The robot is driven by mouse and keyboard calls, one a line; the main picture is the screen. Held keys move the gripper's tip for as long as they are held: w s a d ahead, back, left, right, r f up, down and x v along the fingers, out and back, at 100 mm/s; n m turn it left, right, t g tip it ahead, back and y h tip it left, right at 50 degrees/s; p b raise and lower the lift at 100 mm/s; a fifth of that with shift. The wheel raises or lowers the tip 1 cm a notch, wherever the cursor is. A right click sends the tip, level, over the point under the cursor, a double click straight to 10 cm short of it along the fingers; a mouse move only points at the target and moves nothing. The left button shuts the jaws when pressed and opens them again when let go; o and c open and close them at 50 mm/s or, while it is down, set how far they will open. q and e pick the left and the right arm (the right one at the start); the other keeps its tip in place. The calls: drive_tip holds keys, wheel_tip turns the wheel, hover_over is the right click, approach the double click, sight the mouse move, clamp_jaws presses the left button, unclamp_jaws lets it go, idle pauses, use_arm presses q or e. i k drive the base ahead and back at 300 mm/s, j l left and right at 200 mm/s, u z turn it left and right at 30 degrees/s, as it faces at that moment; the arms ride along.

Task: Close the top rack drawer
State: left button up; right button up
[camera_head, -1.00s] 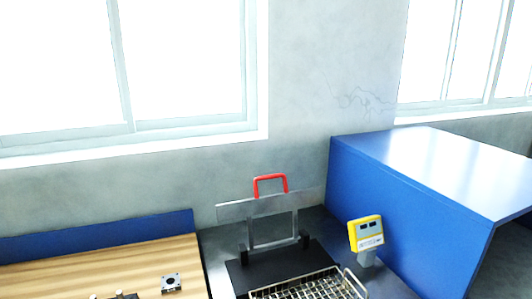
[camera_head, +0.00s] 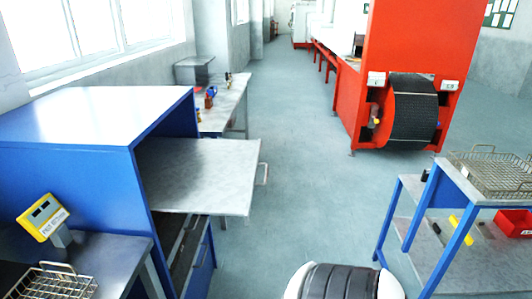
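The blue rack (camera_head: 75,180) stands at the left with a pale top. Its top drawer (camera_head: 205,178) is a flat grey panel that sticks far out of the rack's open side, to the right over the aisle. A metal handle (camera_head: 263,174) is on the drawer's outer edge. A lower blue drawer front (camera_head: 200,262) is below it, partly hidden by the top drawer. Neither of my grippers is in view. A rounded white and black part at the bottom centre looks like mine.
A yellow scale display (camera_head: 43,216) and wire basket (camera_head: 52,284) are at lower left. A blue-framed cart (camera_head: 436,225) with a wire basket (camera_head: 490,172) stands at right. A red machine (camera_head: 400,50) is behind. The grey floor (camera_head: 310,190) between is clear.

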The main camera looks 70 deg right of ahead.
sight(195, 176)
drive_tip(key=k+z, duration=0.15)
drive_tip(key=z, duration=0.25)
drive_tip(key=k+l+z, duration=0.1)
drive_tip(key=z, duration=0.35)
drive_tip(key=k+l+z, duration=0.1)
drive_tip(key=z, duration=0.9)
